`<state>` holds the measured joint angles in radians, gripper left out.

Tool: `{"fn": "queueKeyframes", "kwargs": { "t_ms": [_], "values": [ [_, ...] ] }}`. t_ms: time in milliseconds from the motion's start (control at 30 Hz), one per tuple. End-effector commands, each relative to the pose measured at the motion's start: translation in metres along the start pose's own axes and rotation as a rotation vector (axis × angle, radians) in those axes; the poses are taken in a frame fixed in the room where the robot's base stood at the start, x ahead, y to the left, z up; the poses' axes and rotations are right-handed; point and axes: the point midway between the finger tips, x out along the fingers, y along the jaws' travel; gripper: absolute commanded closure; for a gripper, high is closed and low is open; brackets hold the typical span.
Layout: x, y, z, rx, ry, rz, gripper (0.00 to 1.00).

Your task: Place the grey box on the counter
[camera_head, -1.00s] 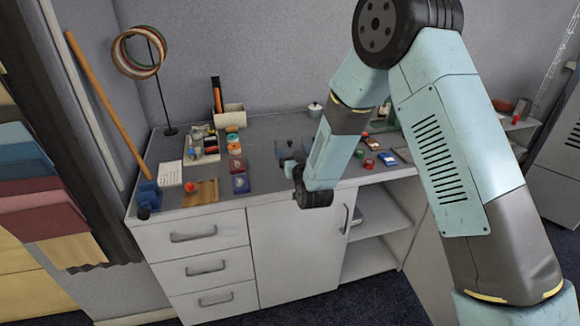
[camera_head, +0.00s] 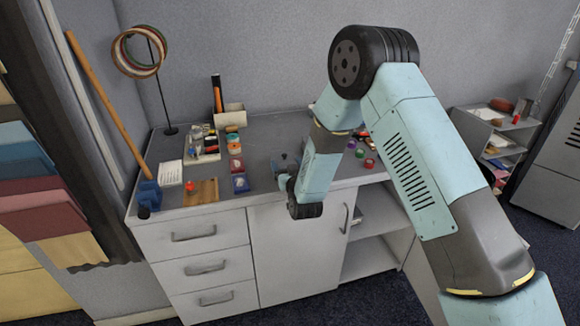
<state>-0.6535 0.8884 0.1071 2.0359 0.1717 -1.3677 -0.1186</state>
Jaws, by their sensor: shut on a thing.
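The counter (camera_head: 262,146) is a grey worktop on a white cabinet against the wall. My arm reaches over it from the right. My gripper (camera_head: 284,166) is a small dark shape at the counter's middle, left of my wrist, low over or at the top. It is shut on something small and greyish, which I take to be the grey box. That thing is mostly hidden by the gripper and wrist, so its outline and any contact with the counter cannot be told.
A wooden board (camera_head: 201,192), a white card (camera_head: 171,173), a tool tray (camera_head: 202,148) and coloured boxes (camera_head: 237,165) fill the left side. A beige open box (camera_head: 230,115) stands at the back. Small round items (camera_head: 370,163) lie to the right. Bare counter shows behind the gripper.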

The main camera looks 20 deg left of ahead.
Motion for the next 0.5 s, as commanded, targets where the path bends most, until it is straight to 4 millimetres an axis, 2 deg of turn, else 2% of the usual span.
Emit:
{"fn": "queueKeyframes", "kwargs": {
  "t_ms": [100, 133, 267, 500],
  "values": [
    [0.0001, 0.0002, 0.0014, 0.0, 0.0, 0.0, 0.54],
    [0.0, 0.0003, 0.0013, 0.0, 0.0, 0.0, 0.13],
    [0.0, 0.0005, 0.0012, 0.0, 0.0, 0.001, 0.01],
    [0.0, 0.001, 0.0006, 0.0, 0.0, 0.001, 0.0]
  ]
}}
